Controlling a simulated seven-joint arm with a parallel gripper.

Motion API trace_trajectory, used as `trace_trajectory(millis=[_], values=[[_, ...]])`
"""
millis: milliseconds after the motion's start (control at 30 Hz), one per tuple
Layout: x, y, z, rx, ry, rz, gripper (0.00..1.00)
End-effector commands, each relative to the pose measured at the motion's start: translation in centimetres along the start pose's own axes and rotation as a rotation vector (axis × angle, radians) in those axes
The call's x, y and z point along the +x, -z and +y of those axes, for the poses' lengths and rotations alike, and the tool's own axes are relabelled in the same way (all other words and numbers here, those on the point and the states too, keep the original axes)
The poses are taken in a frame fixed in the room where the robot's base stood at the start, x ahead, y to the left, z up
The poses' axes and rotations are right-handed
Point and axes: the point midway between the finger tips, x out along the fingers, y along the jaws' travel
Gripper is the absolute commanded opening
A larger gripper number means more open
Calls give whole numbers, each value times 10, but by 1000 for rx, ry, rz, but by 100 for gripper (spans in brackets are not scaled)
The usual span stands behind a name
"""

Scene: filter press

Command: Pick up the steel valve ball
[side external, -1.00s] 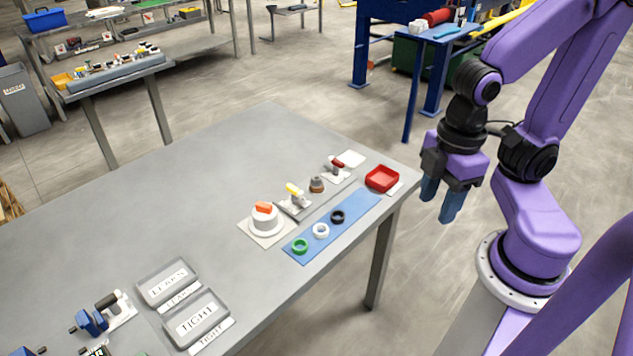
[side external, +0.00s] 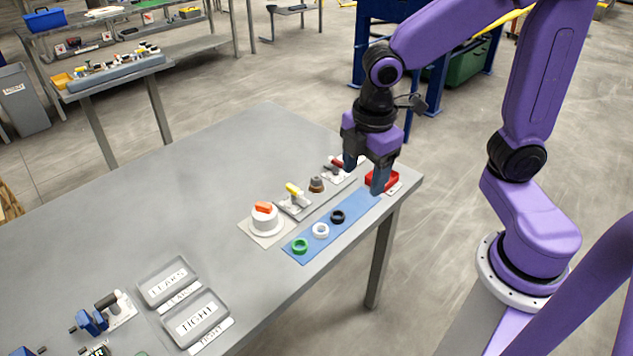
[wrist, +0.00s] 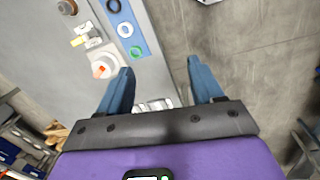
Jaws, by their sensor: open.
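A small grey rounded piece on a brown base (side external: 316,184) stands on the table, between the yellow-handled valve and the red-handled one. It may be the steel valve ball, but it is too small to tell. It also shows at the top left of the wrist view (wrist: 68,7). My gripper (side external: 364,172) is open and empty, with its blue fingers pointing down near the red tray, to the right of the grey piece. In the wrist view, the open fingers (wrist: 160,70) straddle the table's edge and the floor.
A blue mat (side external: 357,204) holds green, white and black rings. The red tray (side external: 370,181) is partly hidden by a finger. A white cylinder with an orange top (side external: 265,220) stands left. LEAKS (side external: 185,270) and TIGHT (side external: 212,307) trays lie near the front. The table's middle is clear.

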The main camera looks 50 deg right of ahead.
Motion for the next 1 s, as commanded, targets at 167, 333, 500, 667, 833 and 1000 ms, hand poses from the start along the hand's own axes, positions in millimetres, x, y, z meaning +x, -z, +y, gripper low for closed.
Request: trace_trajectory(millis=[167, 333, 500, 667, 833, 1000], values=[[17, 6, 70, -145, -24, -50, 66], [37, -4, 135, -292, -31, -103, 66], [60, -26, 191, -432, -18, -157, 66], [77, -47, 224, -527, -1, -191, 66], [86, -58, 237, -572, 8, -204, 66], [106, -63, 238, -575, 12, -206, 66]])
